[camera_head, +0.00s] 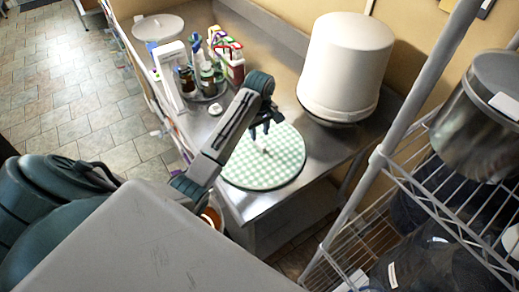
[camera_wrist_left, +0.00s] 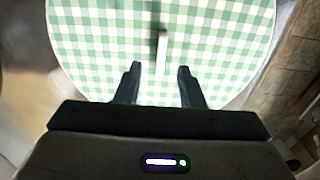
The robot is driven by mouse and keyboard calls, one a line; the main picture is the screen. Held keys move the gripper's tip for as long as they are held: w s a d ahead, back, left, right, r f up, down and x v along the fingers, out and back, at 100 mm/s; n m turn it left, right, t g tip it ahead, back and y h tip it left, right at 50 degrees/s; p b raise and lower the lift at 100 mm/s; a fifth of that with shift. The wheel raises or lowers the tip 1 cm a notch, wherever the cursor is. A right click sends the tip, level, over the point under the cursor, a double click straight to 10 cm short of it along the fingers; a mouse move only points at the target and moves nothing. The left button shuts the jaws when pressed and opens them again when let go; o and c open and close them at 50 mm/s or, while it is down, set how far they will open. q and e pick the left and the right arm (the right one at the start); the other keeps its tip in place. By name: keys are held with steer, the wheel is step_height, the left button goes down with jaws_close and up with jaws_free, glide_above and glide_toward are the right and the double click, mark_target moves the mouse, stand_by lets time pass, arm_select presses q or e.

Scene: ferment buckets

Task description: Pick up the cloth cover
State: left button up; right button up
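The cloth cover (camera_head: 283,167) is a round, green and white checked disc on the steel counter. A small pale upright tab (camera_head: 262,147) stands near its middle. The cover also fills the top of the left wrist view (camera_wrist_left: 90,40), with the tab (camera_wrist_left: 162,55) seen from above. My left gripper (camera_head: 265,131) is over the cover, close to the tab. In the left wrist view its two dark fingers (camera_wrist_left: 157,82) are spread apart, with the tab's near end between or just beyond them. I cannot tell the exact height above the cover. My right gripper is not in view.
A large white bucket (camera_head: 346,65) stands upside down behind the cover. Bottles (camera_head: 208,75) and a round white lid (camera_head: 158,27) are at the far left of the counter (camera_head: 275,85). A wire rack (camera_head: 450,195) with a metal pot (camera_head: 485,100) stands at the right.

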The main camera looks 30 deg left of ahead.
mark_target(259, 143)
arm_select(q)
steer(key=shift+s+a+f+p, duration=0.1)
steer(key=shift+s+f+p, duration=0.05)
steer(key=shift+f+p, duration=0.6)
step_height(259, 143, down, 3)
steer(key=shift+f+p, duration=0.1)
steer(key=shift+p, duration=0.6)
steer(key=shift+f, duration=0.3)
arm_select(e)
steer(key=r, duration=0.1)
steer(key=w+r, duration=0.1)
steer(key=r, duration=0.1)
arm_select(q)
jaws_close()
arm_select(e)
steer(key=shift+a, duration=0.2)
